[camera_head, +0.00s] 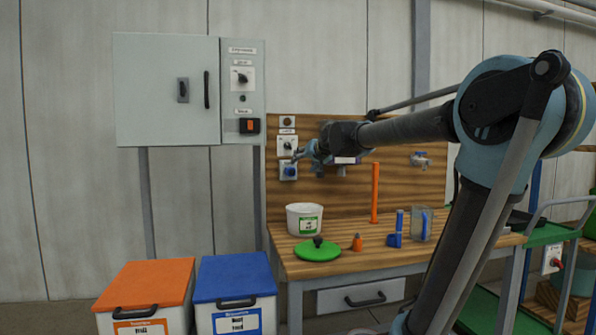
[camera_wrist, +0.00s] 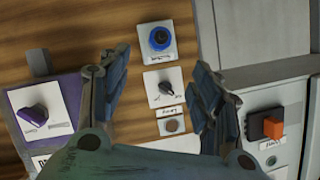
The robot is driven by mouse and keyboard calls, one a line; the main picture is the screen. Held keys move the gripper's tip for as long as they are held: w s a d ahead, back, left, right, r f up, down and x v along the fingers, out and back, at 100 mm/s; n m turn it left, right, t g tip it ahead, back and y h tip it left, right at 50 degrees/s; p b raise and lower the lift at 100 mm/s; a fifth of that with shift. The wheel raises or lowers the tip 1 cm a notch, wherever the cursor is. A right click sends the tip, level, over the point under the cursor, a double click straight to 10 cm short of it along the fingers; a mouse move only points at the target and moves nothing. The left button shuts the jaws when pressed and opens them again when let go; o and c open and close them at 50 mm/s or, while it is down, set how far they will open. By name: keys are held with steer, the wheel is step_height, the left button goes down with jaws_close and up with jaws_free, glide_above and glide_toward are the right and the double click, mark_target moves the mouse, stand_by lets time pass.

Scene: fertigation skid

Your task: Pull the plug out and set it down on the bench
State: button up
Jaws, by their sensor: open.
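The blue round plug (camera_head: 289,172) sits in a pale socket plate low on the wooden back panel, above the bench (camera_head: 385,262). In the wrist view the plug (camera_wrist: 159,38) shows near the top middle, beyond my fingertips. My gripper (camera_head: 304,154) is in front of the panel, just right of the plug and a switch plate in the head view. In the wrist view my gripper (camera_wrist: 160,66) is open, its fingers apart on either side of the plates, with nothing between them. I cannot tell the exact gap to the plug.
A rotary switch (camera_wrist: 165,86) is close to the plug. A purple knob (camera_wrist: 34,116) and an orange switch (camera_wrist: 274,128) flank my fingers.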

mark_target(292, 172)
steer(key=x, duration=1.6)
steer(key=shift+w+a+f, duration=0.15)
steer(key=shift+w+f, duration=0.1)
steer(key=c, duration=1.2)
steer(key=shift+o, duration=0.2)
steer(key=shift+s, duration=0.4)
steer(key=shift+s+d, duration=0.25)
steer(key=shift+s, duration=0.45)
steer(key=shift+s+d, duration=0.25)
steer(key=shift+s, duration=0.4)
